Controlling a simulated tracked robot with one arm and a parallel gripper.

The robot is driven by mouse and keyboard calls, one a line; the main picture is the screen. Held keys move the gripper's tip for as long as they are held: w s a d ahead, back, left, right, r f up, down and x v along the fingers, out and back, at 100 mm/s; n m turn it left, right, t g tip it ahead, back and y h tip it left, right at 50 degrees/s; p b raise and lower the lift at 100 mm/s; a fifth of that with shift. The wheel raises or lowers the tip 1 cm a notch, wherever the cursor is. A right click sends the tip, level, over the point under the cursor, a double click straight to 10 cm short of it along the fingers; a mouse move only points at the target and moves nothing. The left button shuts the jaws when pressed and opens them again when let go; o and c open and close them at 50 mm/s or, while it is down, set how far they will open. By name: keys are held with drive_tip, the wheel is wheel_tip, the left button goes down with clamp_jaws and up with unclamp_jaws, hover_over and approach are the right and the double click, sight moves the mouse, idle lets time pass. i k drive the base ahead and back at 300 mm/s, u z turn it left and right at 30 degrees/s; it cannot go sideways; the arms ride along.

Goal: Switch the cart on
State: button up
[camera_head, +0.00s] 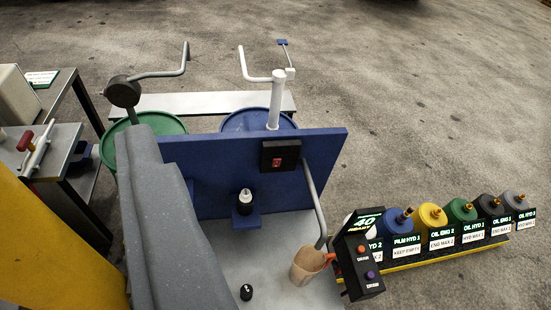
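The cart has an upright blue panel (225,178) above a grey deck (285,240). A black switch box (267,153) with a small red rocker switch (277,162) is mounted on the panel's upper right. I cannot tell the switch's position. A small dark display (368,222) at the cart's right reads "40 READY". Below it, a black control box (357,265) carries an orange button (361,250) and a purple button (370,275). My gripper does not show in this view.
A large grey shape (165,225) blocks the lower left. Green (170,130) and blue (240,122) drums with cranks stand behind the panel. A bent grey pipe (315,200) reaches down to a tan cup (305,267). Several labelled containers (433,218) line the right.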

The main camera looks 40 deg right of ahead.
sight(277, 162)
drive_tip(key=k, duration=1.35)
drive_tip(key=z, duration=0.45)
drive_tip(key=i, duration=1.8)
drive_tip(key=u, duration=0.35)
